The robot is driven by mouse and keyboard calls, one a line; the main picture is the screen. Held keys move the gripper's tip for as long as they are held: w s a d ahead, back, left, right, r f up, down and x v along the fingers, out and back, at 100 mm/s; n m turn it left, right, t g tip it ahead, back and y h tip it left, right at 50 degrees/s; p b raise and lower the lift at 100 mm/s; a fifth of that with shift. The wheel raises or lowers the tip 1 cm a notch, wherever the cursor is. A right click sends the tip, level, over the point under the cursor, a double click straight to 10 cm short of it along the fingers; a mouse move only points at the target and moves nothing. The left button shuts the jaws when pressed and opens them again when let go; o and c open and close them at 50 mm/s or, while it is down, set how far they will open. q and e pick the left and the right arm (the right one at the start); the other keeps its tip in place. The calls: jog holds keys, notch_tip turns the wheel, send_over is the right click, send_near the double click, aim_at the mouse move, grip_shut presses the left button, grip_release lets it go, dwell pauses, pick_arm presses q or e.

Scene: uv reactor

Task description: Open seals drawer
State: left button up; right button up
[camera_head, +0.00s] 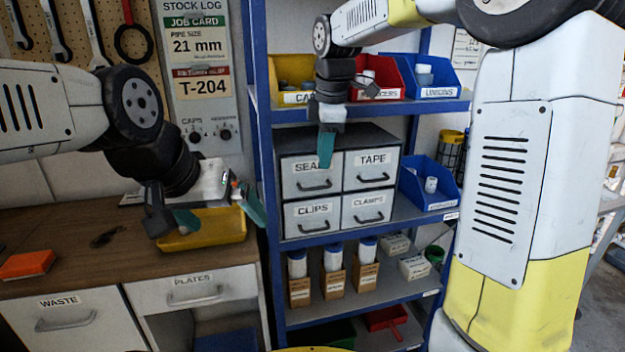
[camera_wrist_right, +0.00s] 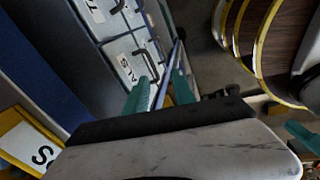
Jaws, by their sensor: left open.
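The seals drawer (camera_head: 302,176) is the upper left drawer of a grey four-drawer unit (camera_head: 350,140) on the shelf. Its front looks flush with the others, with a dark bar handle (camera_head: 314,186) below the label. My right gripper (camera_head: 326,152) points down in front of the drawer's label and hides its last letters, above the handle. In the right wrist view its two teal fingers (camera_wrist_right: 160,94) stand apart with nothing between them; drawer fronts and handles show beyond. My left gripper (camera_head: 222,216) is open and empty over a yellow bin on the bench.
The tape (camera_head: 371,168), clips (camera_head: 313,214) and clamps (camera_head: 368,209) drawers surround it, all shut. A blue shelf post (camera_head: 265,160) stands left of the unit. Colored bins sit above, including a red bin (camera_head: 378,78); a blue bin (camera_head: 430,185) stands right. A yellow bin (camera_head: 205,230) is on the bench.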

aim_at(313, 188)
jog(key=w+a+f, duration=0.1)
jog(key=f, duration=0.2)
jog(key=w+f+n, duration=0.1)
jog(key=f, duration=0.2)
jog(key=w+a+f+n, duration=0.1)
jog(key=f, duration=0.1)
jog(key=shift+w+a+f, duration=0.2)
jog(key=shift+a+f, duration=0.1)
jog(key=shift+f, duration=0.1)
jog(key=shift+c, duration=0.4)
grip_shut()
dwell(0.8)
